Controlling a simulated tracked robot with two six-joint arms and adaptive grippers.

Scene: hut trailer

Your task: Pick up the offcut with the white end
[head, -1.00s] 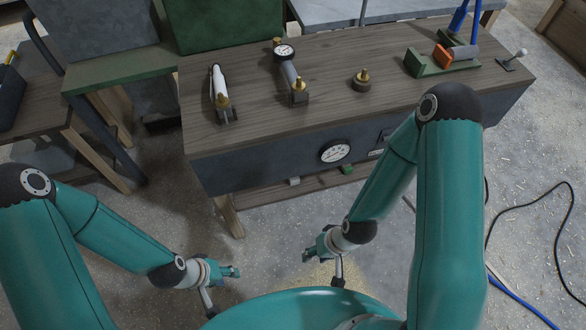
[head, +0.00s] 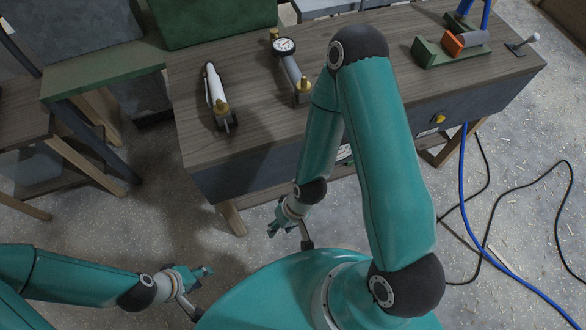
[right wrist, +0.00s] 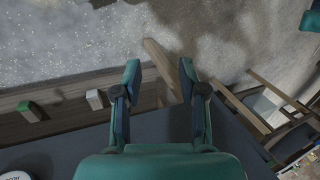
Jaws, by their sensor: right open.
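The offcut with the white end (right wrist: 95,99) shows in the right wrist view on the low shelf under the bench, left of my right gripper. A green-ended offcut (right wrist: 30,110) lies further left on that shelf. In the head view my right arm hides that part of the shelf. My right gripper (right wrist: 160,85) is open, with nothing between its fingers. In the head view it (head: 275,222) hangs in front of the bench, apart from it. My left gripper (head: 206,271) is at lower left over the floor; its finger gap is too small to judge.
The bench (head: 255,110) carries a white cylinder fitting (head: 214,88), a gauge on a pipe (head: 284,47) and a green block (head: 436,52). A wooden leg (head: 230,218) stands near my right gripper. Blue and black cables (head: 466,200) cross the floor at right.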

